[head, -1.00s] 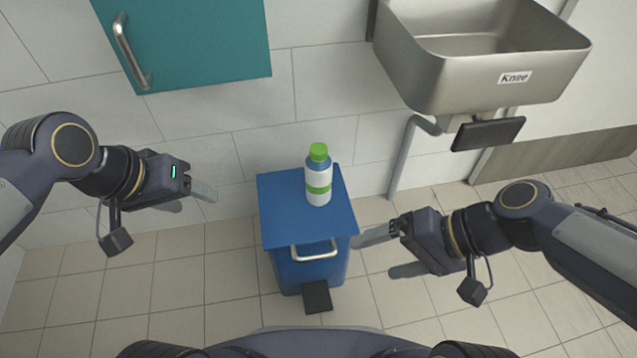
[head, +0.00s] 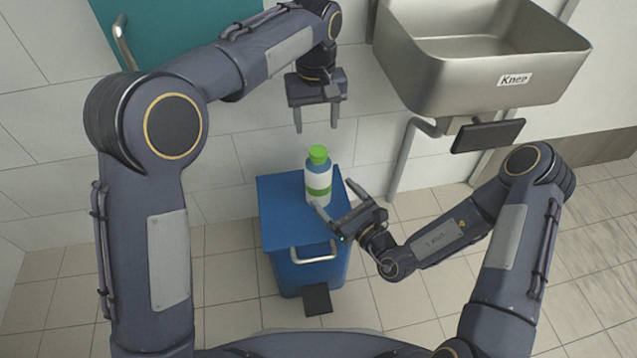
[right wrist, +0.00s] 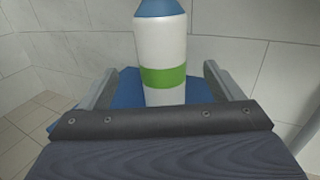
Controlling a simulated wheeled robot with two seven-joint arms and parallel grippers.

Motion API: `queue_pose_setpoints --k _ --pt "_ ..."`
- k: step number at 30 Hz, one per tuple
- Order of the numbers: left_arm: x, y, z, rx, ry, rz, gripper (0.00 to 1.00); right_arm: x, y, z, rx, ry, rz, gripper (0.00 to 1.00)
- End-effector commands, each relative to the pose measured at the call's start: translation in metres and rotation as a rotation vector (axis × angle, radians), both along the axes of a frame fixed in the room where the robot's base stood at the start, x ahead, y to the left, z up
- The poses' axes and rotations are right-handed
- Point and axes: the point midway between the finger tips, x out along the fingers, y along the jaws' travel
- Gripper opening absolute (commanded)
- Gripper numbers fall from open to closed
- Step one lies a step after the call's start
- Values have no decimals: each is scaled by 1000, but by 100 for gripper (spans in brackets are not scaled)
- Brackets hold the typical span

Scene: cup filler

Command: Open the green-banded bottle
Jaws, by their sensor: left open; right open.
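The green-banded bottle (head: 318,178) stands upright on the lid of the blue bin (head: 272,206). It has a green cap (head: 318,154), a blue shoulder and a white body with a green band. My left gripper (head: 318,130) is open, pointing down above the cap and apart from it. My right gripper (head: 333,192) is open at the bottle's lower right side, with its fingers spread toward the body. In the right wrist view the bottle's white body (right wrist: 163,50) rises between the two open fingers (right wrist: 160,85); the cap is out of that view.
A steel sink (head: 480,60) labelled "Knee" hangs at the upper right, with a black knee pad (head: 488,135) below it. A teal cabinet (head: 185,25) is on the wall at upper left. The bin has a handle (head: 314,254) and a black pedal (head: 318,299).

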Motion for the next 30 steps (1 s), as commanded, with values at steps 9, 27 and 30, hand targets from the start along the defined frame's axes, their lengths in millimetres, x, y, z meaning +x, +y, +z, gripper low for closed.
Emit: queue_pose_setpoints --k 9,27,30 --pt "2 -5 -2 8 2 2 56 27 18 -9 4 25 -25 86" --pt "2 -4 -2 7 1 1 56 65 44 -9 4 27 -24 86" --pt "2 -4 -2 7 1 1 56 65 44 -9 4 27 -24 85"
